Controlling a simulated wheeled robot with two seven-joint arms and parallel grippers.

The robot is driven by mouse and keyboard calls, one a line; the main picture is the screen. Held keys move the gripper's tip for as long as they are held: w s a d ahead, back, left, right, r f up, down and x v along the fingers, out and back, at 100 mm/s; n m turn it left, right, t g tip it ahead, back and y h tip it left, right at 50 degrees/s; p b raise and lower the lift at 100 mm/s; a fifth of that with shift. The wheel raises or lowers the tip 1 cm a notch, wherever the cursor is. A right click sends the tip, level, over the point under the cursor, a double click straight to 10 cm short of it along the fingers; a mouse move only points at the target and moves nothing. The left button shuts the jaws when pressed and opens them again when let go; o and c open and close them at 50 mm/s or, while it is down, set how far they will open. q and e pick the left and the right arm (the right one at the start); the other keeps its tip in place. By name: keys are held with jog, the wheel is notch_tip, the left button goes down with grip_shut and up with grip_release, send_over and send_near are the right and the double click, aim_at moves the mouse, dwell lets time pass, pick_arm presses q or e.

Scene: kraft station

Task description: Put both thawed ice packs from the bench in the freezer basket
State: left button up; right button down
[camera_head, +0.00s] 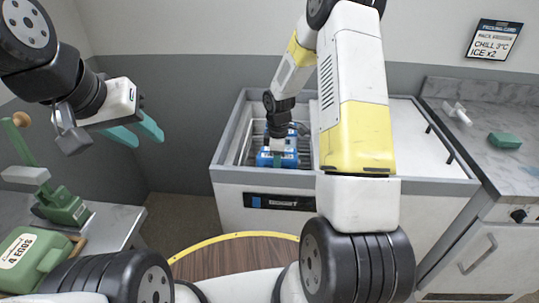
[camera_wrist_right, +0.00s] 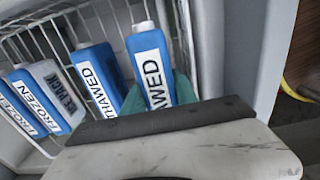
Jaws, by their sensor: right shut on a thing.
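The freezer basket (camera_wrist_right: 118,28) is a white wire basket inside the open left part of the chest freezer (camera_head: 265,192). My right gripper (camera_head: 284,158) is down in it, shut on a blue ice pack labelled THAWED (camera_wrist_right: 154,68). In the right wrist view a teal finger (camera_wrist_right: 184,88) shows beside this pack. A second THAWED ice pack (camera_wrist_right: 97,72) stands just left of it in the basket, slightly tilted in the picture. In the head view the packs form one blue patch (camera_head: 265,158), partly hidden by my arm. My left gripper (camera_head: 137,132) is open and empty, in the air left of the freezer.
Two packs labelled FROZEN, one nearer (camera_wrist_right: 62,92) and one farther left (camera_wrist_right: 28,108), stand in the same basket. A green egg carton (camera_head: 38,262) and green tool (camera_head: 62,205) are on the left table. A green item (camera_head: 504,140) lies on the right bench.

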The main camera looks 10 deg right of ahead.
jog(key=shift+f, duration=2.15)
jog(key=shift+f, duration=0.2)
jog(key=c, duration=1.3)
grip_release()
jog(key=shift+o, duration=0.2)
